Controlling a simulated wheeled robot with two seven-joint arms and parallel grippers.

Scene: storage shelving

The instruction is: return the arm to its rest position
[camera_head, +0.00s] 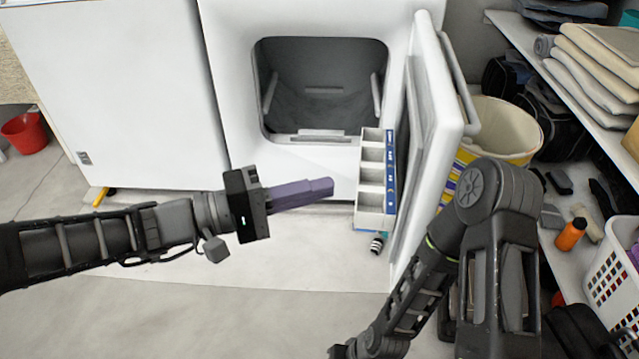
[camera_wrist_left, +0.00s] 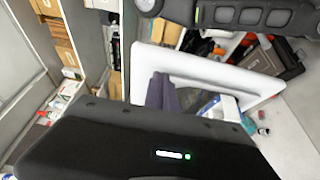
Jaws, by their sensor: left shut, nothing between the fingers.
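My left arm comes in from the left in the head view. Its gripper (camera_head: 326,188) has purple-grey fingers that are shut with nothing between them. It is held level in the air in front of the white dryer-like machine, apart from it. The closed fingers also show in the left wrist view (camera_wrist_left: 162,90). My right arm stands folded at the lower right of the head view, bent at its elbow. The right gripper cannot be made out clearly there.
The white machine (camera_head: 330,15) has an open drum and its door (camera_head: 436,90) swung out right. A compartmented box (camera_head: 372,208) stands beside the door. A yellow-white bin (camera_head: 505,130), a shelf with folded cloths (camera_head: 595,70), an orange bottle (camera_head: 571,234) and a white basket (camera_head: 610,290) crowd the right. Floor at the front left is clear.

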